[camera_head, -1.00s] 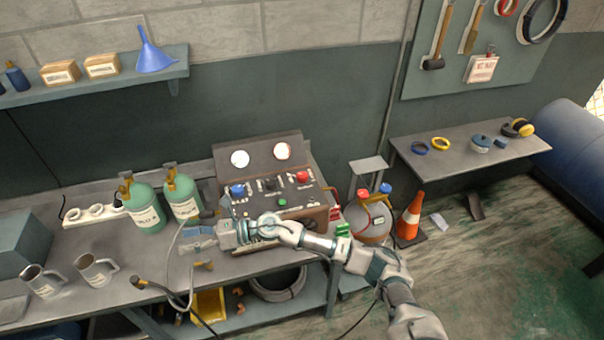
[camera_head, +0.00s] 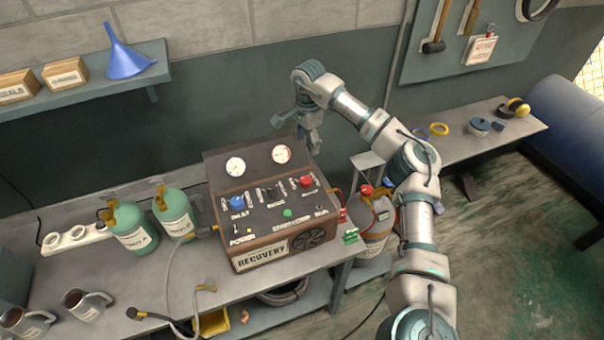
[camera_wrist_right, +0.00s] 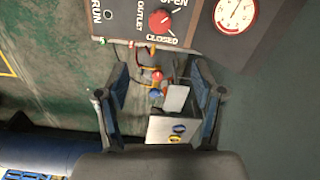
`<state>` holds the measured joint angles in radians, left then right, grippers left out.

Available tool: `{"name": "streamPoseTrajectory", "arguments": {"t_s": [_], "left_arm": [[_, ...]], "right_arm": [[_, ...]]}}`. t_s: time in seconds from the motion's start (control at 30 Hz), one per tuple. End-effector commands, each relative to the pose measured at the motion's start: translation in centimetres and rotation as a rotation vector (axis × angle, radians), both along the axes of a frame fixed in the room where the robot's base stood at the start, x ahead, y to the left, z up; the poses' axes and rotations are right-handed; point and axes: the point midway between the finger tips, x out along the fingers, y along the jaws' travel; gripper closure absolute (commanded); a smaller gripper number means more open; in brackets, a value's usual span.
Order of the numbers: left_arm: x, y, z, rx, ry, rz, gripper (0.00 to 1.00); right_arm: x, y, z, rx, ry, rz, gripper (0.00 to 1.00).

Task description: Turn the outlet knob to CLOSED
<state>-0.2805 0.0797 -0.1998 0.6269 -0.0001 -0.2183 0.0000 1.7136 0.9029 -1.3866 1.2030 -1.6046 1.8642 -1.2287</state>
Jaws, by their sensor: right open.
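The outlet knob (camera_head: 306,181) is red and sits on the right of the recovery machine's (camera_head: 262,206) sloped panel. In the right wrist view, the red knob (camera_wrist_right: 160,20) is at the top, between the OPEN and CLOSED labels, beside OUTLET. I cannot tell its exact setting. My right gripper (camera_head: 314,143) hangs above the machine's back right, near the right gauge, apart from the knob. In the wrist view, the fingers of my right gripper (camera_wrist_right: 160,78) are spread with nothing held between them. My left gripper is not in view.
A blue knob (camera_head: 237,203) is on the panel's left. Two gauges, the left one (camera_head: 235,167) and right one (camera_head: 282,154), stand behind. Green cylinders (camera_head: 175,212) are left of the machine.

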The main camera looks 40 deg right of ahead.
Motion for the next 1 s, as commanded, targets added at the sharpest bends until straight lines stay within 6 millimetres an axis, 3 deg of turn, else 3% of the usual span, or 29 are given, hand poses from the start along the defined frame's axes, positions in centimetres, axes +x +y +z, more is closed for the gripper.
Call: {"name": "streamPoseTrajectory", "arguments": {"t_s": [0.1,0.27,0.37,0.6,0.8,1.0], "left_arm": [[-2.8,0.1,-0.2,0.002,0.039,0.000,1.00],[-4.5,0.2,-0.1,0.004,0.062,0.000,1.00],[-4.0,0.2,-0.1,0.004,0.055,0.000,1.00],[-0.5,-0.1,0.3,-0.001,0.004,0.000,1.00],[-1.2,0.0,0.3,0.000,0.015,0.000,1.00],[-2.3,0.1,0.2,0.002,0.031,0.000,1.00]], "right_arm": [[0.2,-0.1,-2.7,0.000,0.007,0.000,0.32],[0.4,-0.1,-6.8,0.002,0.010,0.000,0.32],[0.4,-0.1,-9.2,0.003,0.009,0.000,0.32],[0.3,0.0,-13.9,0.004,0.006,0.000,0.32],[0.4,0.2,-15.9,0.003,0.004,0.000,0.32],[0.4,0.1,-16.2,0.004,0.003,0.000,0.32]]}}
